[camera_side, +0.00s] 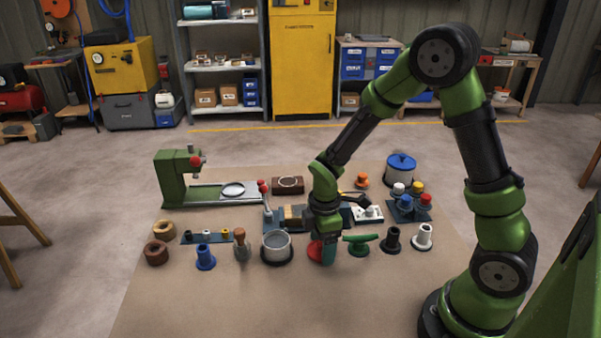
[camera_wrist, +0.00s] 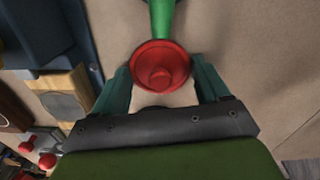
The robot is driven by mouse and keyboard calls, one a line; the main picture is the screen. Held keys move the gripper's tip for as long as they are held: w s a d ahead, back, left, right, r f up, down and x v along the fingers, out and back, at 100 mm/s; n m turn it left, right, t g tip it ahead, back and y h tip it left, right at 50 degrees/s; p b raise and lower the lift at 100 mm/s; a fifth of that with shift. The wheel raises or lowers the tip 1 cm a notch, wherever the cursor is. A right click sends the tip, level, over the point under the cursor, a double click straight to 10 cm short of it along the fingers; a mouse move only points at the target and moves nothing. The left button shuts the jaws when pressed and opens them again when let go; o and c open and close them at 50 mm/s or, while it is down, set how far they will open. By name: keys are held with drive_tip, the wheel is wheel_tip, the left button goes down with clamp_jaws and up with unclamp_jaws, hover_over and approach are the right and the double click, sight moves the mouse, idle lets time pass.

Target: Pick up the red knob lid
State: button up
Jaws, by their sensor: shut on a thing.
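The red knob lid (camera_wrist: 160,68) is round with a raised knob in its middle. In the wrist view it sits between the two teal fingers of my gripper (camera_wrist: 162,82), which are shut on it from both sides. In the side view my gripper (camera_side: 323,250) points down low over the mat, and the red lid (camera_side: 314,251) shows partly at its left edge. The finger hides the rest of the lid. I cannot tell whether the lid touches the mat.
A grey open pot (camera_side: 276,246) stands close left of my gripper. A green-handled piece (camera_side: 361,239) stands close right, with black (camera_side: 392,240) and white (camera_side: 422,237) pieces beyond it. A blue-lidded pot (camera_side: 400,170) stands behind. The mat's front (camera_side: 270,305) is clear.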

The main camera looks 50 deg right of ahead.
drive_tip(key=shift+r, duration=0.1)
wheel_tip(320, 180, up, 8)
drive_tip(key=shift+r, duration=0.2)
drive_tip(key=w+a+r, duration=0.3)
drive_tip(key=w+a, duration=0.4)
drive_tip(key=w, duration=0.1)
drive_tip(key=shift+s+f, duration=0.1)
drive_tip(key=shift+f, duration=3.1)
drive_tip(key=shift+f, duration=0.15)
drive_tip(key=o, duration=1)
